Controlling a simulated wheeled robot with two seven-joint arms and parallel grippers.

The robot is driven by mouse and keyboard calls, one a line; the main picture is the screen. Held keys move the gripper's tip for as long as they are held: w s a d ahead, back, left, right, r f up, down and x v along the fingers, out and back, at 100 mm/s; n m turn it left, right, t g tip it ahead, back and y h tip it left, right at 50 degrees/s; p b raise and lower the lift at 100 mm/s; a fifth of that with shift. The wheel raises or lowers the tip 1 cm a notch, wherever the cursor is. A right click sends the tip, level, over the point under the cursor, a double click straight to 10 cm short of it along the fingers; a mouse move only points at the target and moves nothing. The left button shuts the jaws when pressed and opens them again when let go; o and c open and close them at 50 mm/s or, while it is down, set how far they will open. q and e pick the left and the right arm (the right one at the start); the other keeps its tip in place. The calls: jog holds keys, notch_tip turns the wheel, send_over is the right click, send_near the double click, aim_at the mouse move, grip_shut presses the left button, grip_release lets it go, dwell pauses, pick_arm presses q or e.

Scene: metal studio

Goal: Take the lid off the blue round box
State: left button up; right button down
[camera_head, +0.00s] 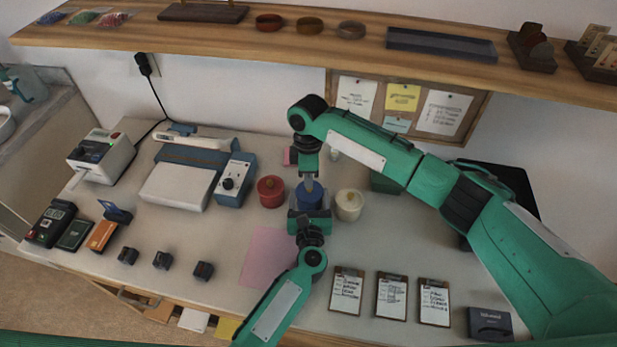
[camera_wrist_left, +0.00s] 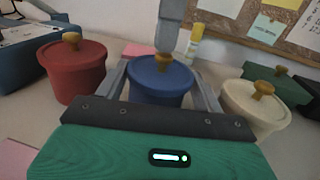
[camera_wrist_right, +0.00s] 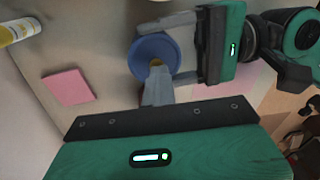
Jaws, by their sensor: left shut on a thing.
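The blue round box (camera_head: 311,197) stands on the table, with its lid (camera_wrist_left: 162,71) seated and a wooden knob (camera_wrist_left: 164,60) on top. My left gripper (camera_head: 309,212) has its fingers on both sides of the box body, shut on it, as the left wrist view shows. My right gripper (camera_head: 309,183) points down from above, with its fingertips at the knob. In the right wrist view the blue lid (camera_wrist_right: 147,51) lies under these fingers (camera_wrist_right: 156,72), which partly hide the knob. Whether they grip it is unclear.
A red round box (camera_head: 271,191) stands left of the blue one and a cream one (camera_head: 349,205) close on its right. A green box (camera_head: 385,182) is behind, partly hidden by my right arm. A pink sheet (camera_head: 268,257) lies in front, with clipboards (camera_head: 390,296) to the right.

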jog(key=shift+r, duration=0.1)
jog(key=shift+r+t, duration=0.45)
jog(key=shift+t, duration=0.35)
jog(key=c, duration=2.1)
grip_release()
jog(key=o, duration=0.4)
jog(key=shift+r, duration=0.15)
notch_tip(320, 180, up, 7)
jog(key=shift+r, duration=0.1)
